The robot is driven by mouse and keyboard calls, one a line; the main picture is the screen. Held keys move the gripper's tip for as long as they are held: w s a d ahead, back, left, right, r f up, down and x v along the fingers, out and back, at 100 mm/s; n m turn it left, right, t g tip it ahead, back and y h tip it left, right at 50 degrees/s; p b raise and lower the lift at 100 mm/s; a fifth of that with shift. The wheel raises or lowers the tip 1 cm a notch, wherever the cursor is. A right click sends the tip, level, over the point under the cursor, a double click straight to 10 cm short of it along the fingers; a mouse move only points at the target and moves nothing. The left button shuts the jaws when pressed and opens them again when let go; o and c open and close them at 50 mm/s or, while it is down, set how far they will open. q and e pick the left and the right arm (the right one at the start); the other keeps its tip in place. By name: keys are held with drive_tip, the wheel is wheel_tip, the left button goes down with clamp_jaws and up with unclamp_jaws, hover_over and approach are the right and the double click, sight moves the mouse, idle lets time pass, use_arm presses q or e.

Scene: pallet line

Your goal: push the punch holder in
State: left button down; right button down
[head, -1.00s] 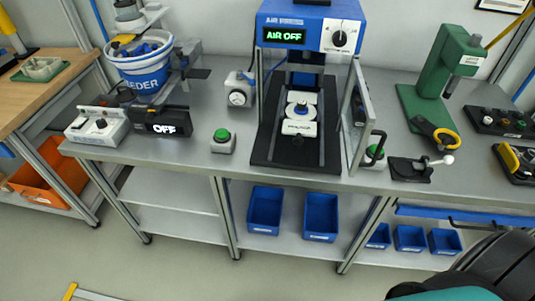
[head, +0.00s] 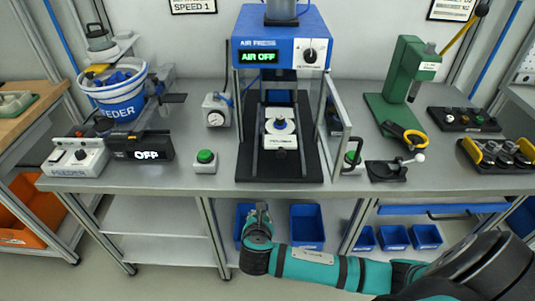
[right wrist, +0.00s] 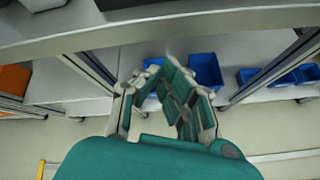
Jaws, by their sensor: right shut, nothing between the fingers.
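The punch holder appears to be the white block (head: 281,138) with a round top, sitting on the black base (head: 246,168) inside the blue air press (head: 262,22). The press display reads AIR OFF. Its clear door (head: 337,120) stands swung open on the right side. My right gripper (head: 258,212) is low in front of the bench edge, below and apart from the holder; in the right wrist view its fingers (right wrist: 158,85) are shut with nothing held. The holder is not visible in the right wrist view. My left gripper is not in view.
A green button box (head: 205,162) stands left of the press. A black lever fixture (head: 386,171) and green arbor press (head: 402,75) stand to the right. The feeder (head: 115,95) is at left. Blue bins (head: 306,228) sit on the shelf below. The bench edge lies above my right gripper.

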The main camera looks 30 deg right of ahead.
drive_tip(key=s+r+n+t+h, duration=0.1)
drive_tip(key=s+r+n+t, duration=0.1)
drive_tip(key=r, duration=0.7)
drive_tip(key=s+r+n+t+h, duration=0.1)
drive_tip(key=s+r+n, duration=0.2)
drive_tip(key=r, duration=0.6)
drive_tip(key=p, duration=0.2)
approach(268, 137)
wheel_tip(268, 137, down, 3)
drive_tip(key=shift+x, duration=1.15)
drive_tip(key=shift+r, duration=0.2)
drive_tip(key=w+d, duration=0.1)
drive_tip(key=w, duration=0.1)
drive_tip(key=w+d, duration=0.2)
drive_tip(key=w, duration=0.1)
drive_tip(key=w+d+p, duration=0.1)
drive_tip(key=w, duration=0.1)
drive_tip(key=shift+w+d, duration=0.3)
drive_tip(key=shift+w, duration=0.05)
